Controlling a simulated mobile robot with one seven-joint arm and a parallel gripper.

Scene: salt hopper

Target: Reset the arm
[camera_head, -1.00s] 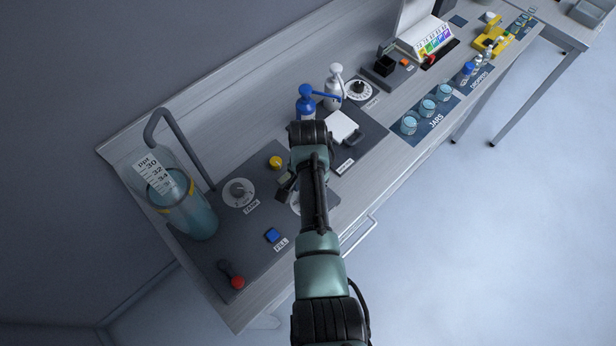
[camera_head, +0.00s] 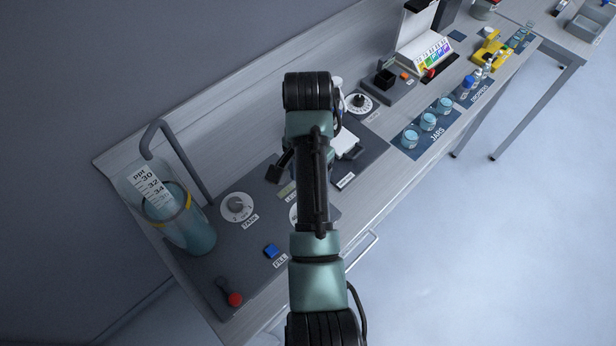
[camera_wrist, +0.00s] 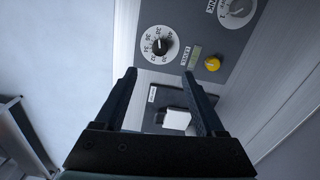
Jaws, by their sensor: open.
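My arm (camera_head: 314,180) reaches up the middle of the head view, over the dark control panel on the bench. My gripper (camera_wrist: 159,76) shows in the wrist view with its two dark fingers apart and nothing held between them. Below the fingers, some distance off, are a numbered dial (camera_wrist: 160,46), a small greenish display (camera_wrist: 194,57), a yellow button (camera_wrist: 212,63) and a white block (camera_wrist: 178,119). In the head view my arm hides the yellow button and most of the bottles behind it.
A tank (camera_head: 188,228) of bluish liquid with a bent pipe stands at the left. A blue button (camera_head: 271,251) and a red-knobbed lever (camera_head: 234,298) are at the panel's front. Glass jars (camera_head: 428,121) stand on a mat to the right. Open floor lies at right.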

